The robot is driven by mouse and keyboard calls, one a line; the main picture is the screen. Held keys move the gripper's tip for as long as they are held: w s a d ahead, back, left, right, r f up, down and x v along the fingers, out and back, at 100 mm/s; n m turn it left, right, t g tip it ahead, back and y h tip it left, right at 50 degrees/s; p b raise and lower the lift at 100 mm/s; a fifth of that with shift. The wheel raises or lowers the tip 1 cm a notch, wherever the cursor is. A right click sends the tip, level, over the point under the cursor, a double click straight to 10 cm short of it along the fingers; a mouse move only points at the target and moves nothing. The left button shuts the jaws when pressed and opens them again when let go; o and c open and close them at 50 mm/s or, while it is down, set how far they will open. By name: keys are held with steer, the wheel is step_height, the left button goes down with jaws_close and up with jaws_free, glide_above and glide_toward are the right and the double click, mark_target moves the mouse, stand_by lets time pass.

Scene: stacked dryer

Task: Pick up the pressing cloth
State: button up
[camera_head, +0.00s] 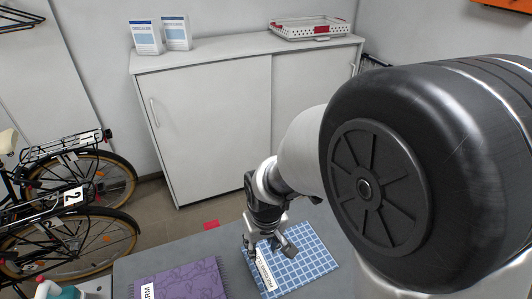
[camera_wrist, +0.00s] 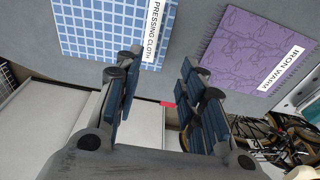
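The pressing cloth (camera_head: 310,262) is a flat blue sheet with a white grid and a white "PRESSING CLOTH" label. It lies on the grey table at the bottom centre of the head view, and at the top left of the wrist view (camera_wrist: 100,32). My gripper (camera_head: 271,246) is over the labelled left part of the cloth in the head view and covers some of it. In the wrist view my gripper (camera_wrist: 161,58) has its two fingers apart with nothing between them. One fingertip overlaps the label end of the cloth. I cannot tell the exact height of the fingers above it.
A purple patterned cloth labelled "IRON WARM" (camera_head: 195,278) lies left of the pressing cloth, with a bare strip of grey table (camera_head: 160,262) around it. A red patch (camera_head: 211,224) is at the table's far edge. A white cabinet (camera_head: 215,120) stands behind, bicycles (camera_head: 75,235) at left.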

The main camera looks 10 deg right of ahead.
steer(key=b, duration=0.4)
glide_above(254, 269)
steer(key=s, duration=0.1)
steer(key=f, duration=0.8)
steer(key=d+f, duration=0.1)
steer(key=f, duration=0.3)
steer(key=shift+s+f, duration=0.15)
steer(key=shift+f, duration=0.1)
steer(key=f, duration=0.1)
steer(key=f+b, duration=0.1)
steer(key=f, duration=0.1)
steer(key=w+a+f+b, duration=0.1)
steer(key=f, duration=0.1)
steer(key=shift+f, duration=0.25)
steer(key=shift+r, duration=0.1)
steer(key=shift+c, duration=0.4)
jaws_close()
